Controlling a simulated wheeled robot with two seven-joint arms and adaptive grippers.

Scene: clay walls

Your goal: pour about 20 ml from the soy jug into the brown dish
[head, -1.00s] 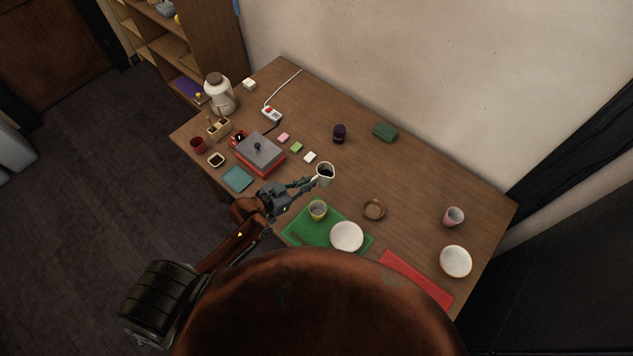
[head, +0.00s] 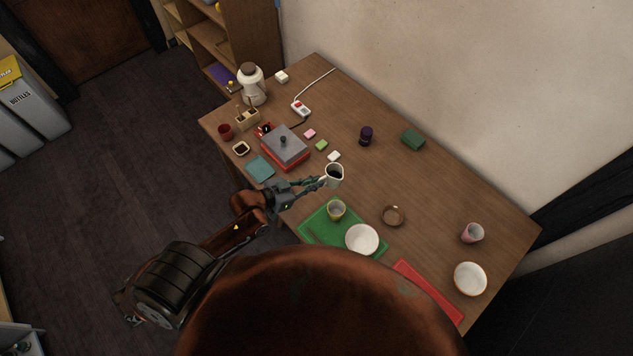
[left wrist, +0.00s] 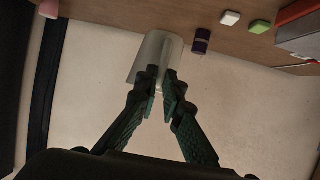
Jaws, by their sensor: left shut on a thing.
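My left gripper (head: 314,184) is shut on a small pale jug with dark contents, the soy jug (head: 335,177), above the table. In the left wrist view the jug (left wrist: 155,57) sits between the two fingertips (left wrist: 162,85). The jug looks about upright in the head view. The brown dish (head: 394,216) is on the table to the right of the jug and nearer the front; its inside looks brown and I cannot tell if it holds liquid. The jug is apart from the dish. My right gripper is not in view.
A green tray (head: 313,222) holds a cup (head: 337,210) and a white bowl (head: 362,239), below the jug in the picture. A red mat (head: 430,291), another bowl (head: 470,279) and a pink cup (head: 472,232) are at right. A red-based grill box (head: 285,148) stands left.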

